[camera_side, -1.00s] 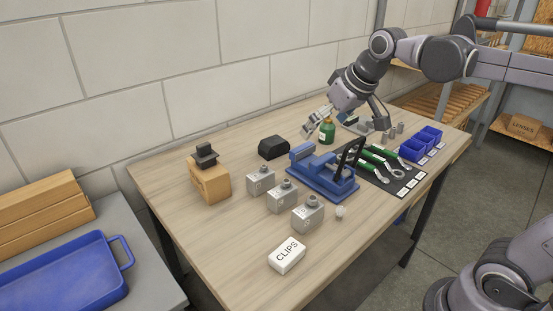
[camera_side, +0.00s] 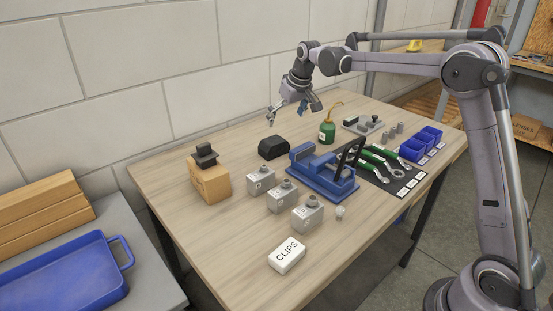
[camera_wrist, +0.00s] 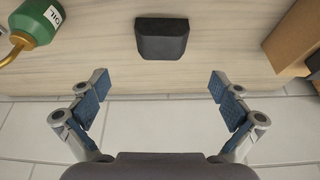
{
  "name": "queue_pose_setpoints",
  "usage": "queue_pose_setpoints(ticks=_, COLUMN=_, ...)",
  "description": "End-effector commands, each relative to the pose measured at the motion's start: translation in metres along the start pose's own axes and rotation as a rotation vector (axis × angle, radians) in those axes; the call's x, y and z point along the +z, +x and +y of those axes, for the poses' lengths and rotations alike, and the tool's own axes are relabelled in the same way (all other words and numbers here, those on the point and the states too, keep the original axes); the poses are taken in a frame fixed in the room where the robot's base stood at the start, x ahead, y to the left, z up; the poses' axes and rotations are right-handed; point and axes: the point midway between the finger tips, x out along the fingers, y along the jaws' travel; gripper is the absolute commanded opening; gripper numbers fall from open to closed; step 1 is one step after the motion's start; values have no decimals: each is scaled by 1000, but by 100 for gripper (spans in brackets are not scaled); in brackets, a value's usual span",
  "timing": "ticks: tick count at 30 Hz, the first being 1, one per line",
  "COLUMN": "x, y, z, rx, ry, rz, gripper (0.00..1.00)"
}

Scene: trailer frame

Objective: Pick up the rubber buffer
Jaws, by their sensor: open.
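The rubber buffer appears to be the black block with sloped sides (camera_side: 273,147), lying on the wooden table near the wall. In the wrist view this black block (camera_wrist: 162,38) is at the top middle, centred between the finger lines but beyond the tips. My gripper (camera_side: 293,108) is above the table, up and slightly right of the block in the side view. Its fingers are spread wide with nothing between them, as the wrist view of my gripper (camera_wrist: 159,86) shows. The block is apart from both fingers and fully visible.
A green oil can (camera_side: 327,132) with a thin spout stands right of the block. A blue vise (camera_side: 320,178) is in front. A cardboard-coloured box (camera_side: 210,183) with a dark piece on top stands left. The wall runs close behind. Several grey blocks stand nearer the front.

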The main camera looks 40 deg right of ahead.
Motion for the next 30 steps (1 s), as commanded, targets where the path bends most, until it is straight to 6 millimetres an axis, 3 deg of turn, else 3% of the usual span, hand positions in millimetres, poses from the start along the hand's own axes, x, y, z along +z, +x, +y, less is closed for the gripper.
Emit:
queue_pose_setpoints(ticks=15, x=7, y=66, z=-1, rx=0, ry=-1, rz=1, gripper=100)
queue_pose_setpoints(ticks=23, x=6, y=82, z=-1, rx=0, ry=-1, rz=1, gripper=100)
queue_pose_setpoints(ticks=30, x=0, y=111, z=-4, rx=1, ry=0, rz=1, gripper=100)
